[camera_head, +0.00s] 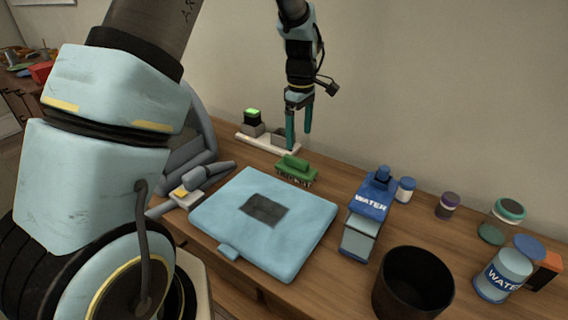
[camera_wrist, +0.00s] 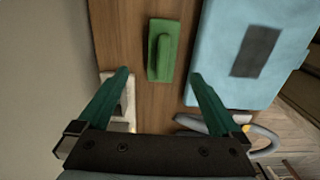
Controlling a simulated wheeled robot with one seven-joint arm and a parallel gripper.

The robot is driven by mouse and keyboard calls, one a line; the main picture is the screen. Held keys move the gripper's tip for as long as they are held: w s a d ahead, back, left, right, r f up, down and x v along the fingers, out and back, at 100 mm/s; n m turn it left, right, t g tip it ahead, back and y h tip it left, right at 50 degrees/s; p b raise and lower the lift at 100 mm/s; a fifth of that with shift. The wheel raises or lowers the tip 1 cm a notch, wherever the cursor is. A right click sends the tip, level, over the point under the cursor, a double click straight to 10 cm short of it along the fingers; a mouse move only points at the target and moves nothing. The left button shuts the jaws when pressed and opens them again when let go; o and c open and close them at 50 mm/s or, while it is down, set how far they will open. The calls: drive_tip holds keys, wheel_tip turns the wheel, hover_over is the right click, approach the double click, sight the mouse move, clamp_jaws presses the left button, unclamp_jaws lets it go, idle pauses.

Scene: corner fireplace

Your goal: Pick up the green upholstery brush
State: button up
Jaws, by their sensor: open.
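The green upholstery brush (camera_head: 296,168) lies on the wooden table behind the light blue case, bristles down and handle up. In the wrist view the brush (camera_wrist: 163,50) is seen from above, ahead of the fingertips and roughly centred between them. My gripper (camera_head: 298,142) is open and empty, pointing down above the table, near the brush and slightly to its left. In the wrist view my gripper (camera_wrist: 160,75) shows its two teal fingers wide apart, with nothing between them but table further below.
The light blue case (camera_head: 300,235) lies close in front of the brush. A white stand (camera_head: 262,140) with a green-topped block is behind left. A water carton (camera_head: 368,210), a dark bin (camera_head: 413,285) and several jars stand to the right. A grey tool (camera_head: 185,190) lies left.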

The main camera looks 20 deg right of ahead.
sight(296, 158)
wheel_tip(296, 158, down, 5)
drive_tip(key=shift+w+f+p, duration=0.1)
drive_tip(key=shift+p, duration=0.5)
drive_tip(key=shift+a+f+p, duration=0.15)
drive_tip(key=shift+f+p, duration=0.45)
drive_tip(key=shift+f, duration=0.8)
drive_tip(key=shift+a+f+p, duration=0.15)
drive_tip(key=shift+f+p, duration=0.4)
drive_tip(key=shift+f, duration=0.85)
drive_tip(key=c, duration=1.5)
drive_tip(key=shift+r, duration=0.1)
drive_tip(key=shift+c, duration=0.2)
wheel_tip(296, 158, up, 10)
drive_tip(key=b, duration=0.2)
drive_tip(key=shift+b, duration=0.4)
